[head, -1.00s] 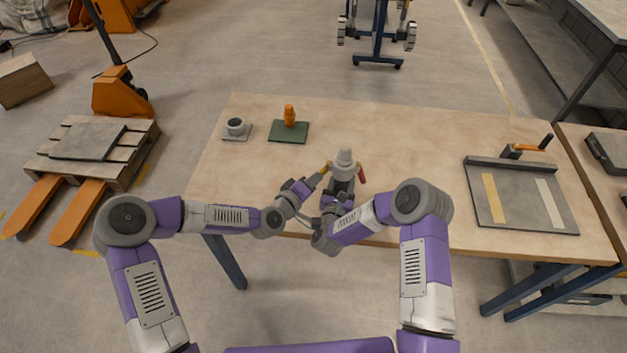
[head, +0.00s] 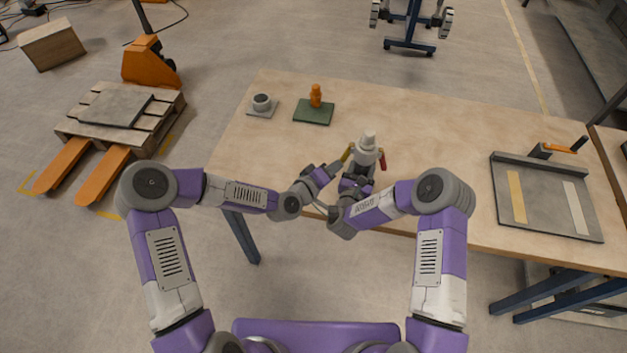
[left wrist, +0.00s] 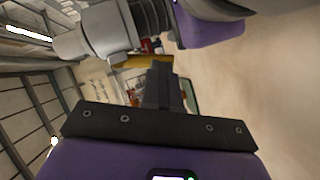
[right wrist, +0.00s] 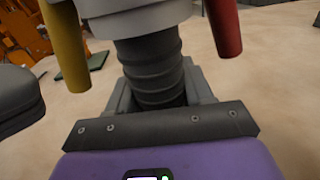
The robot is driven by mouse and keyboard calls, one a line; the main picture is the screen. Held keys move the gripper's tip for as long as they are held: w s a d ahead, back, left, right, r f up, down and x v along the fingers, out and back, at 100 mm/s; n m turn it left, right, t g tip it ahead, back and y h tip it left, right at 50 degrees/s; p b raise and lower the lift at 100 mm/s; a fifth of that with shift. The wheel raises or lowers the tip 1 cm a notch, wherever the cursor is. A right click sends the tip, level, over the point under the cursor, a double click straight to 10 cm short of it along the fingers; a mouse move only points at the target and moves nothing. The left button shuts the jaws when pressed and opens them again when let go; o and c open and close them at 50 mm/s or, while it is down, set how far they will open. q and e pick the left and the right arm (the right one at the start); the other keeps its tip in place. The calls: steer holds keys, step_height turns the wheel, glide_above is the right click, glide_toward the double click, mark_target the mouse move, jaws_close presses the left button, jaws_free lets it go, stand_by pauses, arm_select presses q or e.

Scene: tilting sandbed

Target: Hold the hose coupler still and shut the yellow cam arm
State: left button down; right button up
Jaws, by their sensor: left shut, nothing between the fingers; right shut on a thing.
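The grey hose coupler (head: 368,148) stands upright near the table's front edge, with the yellow cam arm (head: 346,152) on its left and a red arm (head: 382,160) on its right. My right gripper (head: 356,184) is shut on the black ribbed hose (right wrist: 150,72) just below the coupler. Both arms hang down in the right wrist view, the yellow one (right wrist: 68,45) at left. My left gripper (head: 335,169) is shut and empty beside the yellow arm. In the left wrist view its closed fingers (left wrist: 162,82) point towards the yellow arm (left wrist: 148,61); I cannot tell whether they touch.
A green mat with an orange object (head: 315,97) and a small plate with a grey round part (head: 261,104) lie at the table's back left. A grey tray (head: 545,213) with two strips lies at the right. The table between coupler and tray is clear.

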steer(key=shift+d, duration=0.2)
arm_select(q)
steer(key=v, duration=1.1)
steer(key=shift+a+f, duration=0.35)
steer(key=shift+a, duration=0.05)
arm_select(e)
steer(key=o, duration=1.5)
steer(key=shift+c, duration=0.2)
